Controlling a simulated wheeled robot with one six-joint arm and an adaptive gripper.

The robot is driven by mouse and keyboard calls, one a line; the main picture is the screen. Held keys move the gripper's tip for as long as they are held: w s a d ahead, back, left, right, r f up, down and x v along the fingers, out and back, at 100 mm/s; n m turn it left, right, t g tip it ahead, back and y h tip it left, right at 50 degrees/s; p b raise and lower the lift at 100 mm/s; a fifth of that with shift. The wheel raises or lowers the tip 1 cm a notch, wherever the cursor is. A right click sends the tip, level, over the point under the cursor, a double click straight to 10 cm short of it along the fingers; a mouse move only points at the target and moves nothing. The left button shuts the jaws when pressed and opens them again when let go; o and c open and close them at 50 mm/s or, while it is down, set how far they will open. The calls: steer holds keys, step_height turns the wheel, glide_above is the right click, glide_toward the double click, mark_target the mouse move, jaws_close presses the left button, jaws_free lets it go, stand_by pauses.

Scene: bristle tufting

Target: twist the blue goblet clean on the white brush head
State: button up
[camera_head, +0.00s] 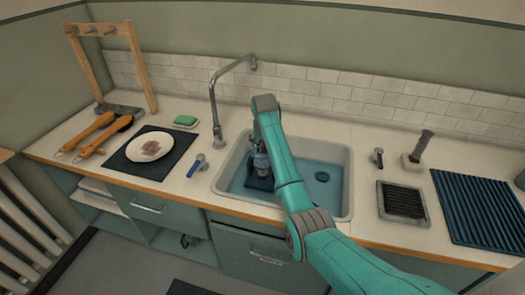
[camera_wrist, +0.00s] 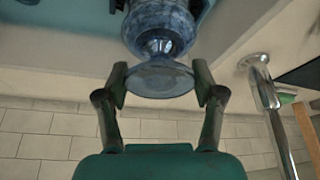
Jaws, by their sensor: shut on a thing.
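The blue goblet (camera_wrist: 160,35) is clear bluish glass, upside down, with its foot (camera_wrist: 160,80) toward me in the wrist view. My gripper (camera_wrist: 160,82) has one finger on each side of the foot and is shut on it. In the head view the goblet (camera_head: 261,161) is in the left part of the sink, partly hidden by my arm. A dark blue block (camera_head: 259,182) stands below it on the sink floor. The white brush head does not show clearly. I cannot tell whether it is inside the bowl.
The sink (camera_head: 335,195) has a tall faucet (camera_head: 214,105) at its back left. A ribbed blue mat (camera_head: 480,205) and a tray with dark bristles (camera_head: 404,200) lie to the right. A plate (camera_head: 150,146), green sponge (camera_head: 186,120) and wooden rack (camera_head: 140,65) are left.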

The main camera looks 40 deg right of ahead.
stand_by(0.3)
steer(key=shift+r, duration=5.05)
